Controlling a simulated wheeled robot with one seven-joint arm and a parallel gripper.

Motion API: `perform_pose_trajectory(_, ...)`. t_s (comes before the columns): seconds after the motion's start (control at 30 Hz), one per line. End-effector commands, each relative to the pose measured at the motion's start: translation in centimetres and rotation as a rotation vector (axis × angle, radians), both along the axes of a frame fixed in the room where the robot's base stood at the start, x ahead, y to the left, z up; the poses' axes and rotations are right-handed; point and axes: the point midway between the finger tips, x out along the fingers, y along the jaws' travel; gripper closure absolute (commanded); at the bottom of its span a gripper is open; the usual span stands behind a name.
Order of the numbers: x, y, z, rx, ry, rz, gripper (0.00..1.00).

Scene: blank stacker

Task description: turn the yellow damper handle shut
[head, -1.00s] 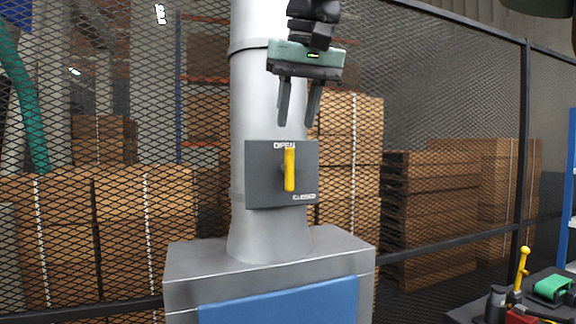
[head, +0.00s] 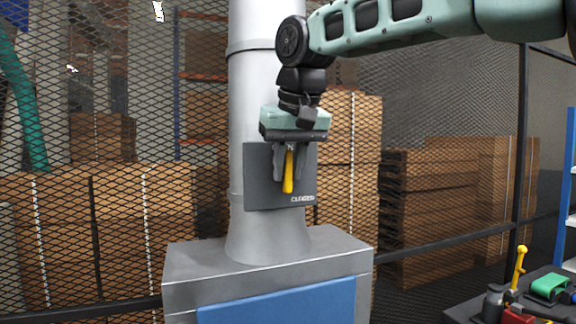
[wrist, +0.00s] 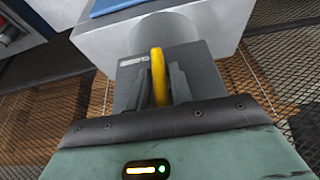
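The yellow damper handle (head: 288,183) points straight up and down on a dark grey plate (head: 258,180) fixed to the pipe. Lettering ending in "CLOSED" shows at the plate's lower right. My gripper (head: 288,180) is in front of the plate, pointing down, with one finger on each side of the handle. In the wrist view the handle (wrist: 158,75) stands between the two fingers (wrist: 162,84), which look open around it. Whether either finger touches it is hard to see. The handle's upper end and the plate's top lettering are hidden by my gripper in the head view.
The grey pipe (head: 250,90) rises from a grey cabinet (head: 200,262) with a blue front panel. A wire mesh fence (head: 60,150) and stacked boxes stand behind. A bench with tools (head: 520,300) is at the lower right.

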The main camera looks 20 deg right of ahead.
Motion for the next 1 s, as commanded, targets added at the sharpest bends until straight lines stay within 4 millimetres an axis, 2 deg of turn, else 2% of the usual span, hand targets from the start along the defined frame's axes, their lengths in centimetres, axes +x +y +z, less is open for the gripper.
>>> perform_pose_trajectory(0.03,0.0,0.0,0.01,0.0,0.0,0.0,0.93)
perform_pose_trajectory(0.07,0.0,0.0,0.01,0.0,0.0,0.0,1.0)
perform_pose_trajectory(0.53,0.0,-0.18,-0.11,0.079,0.0,-0.003,1.0)
perform_pose_trajectory(1.0,0.07,-0.77,-0.59,0.471,-0.004,-0.005,1.0)
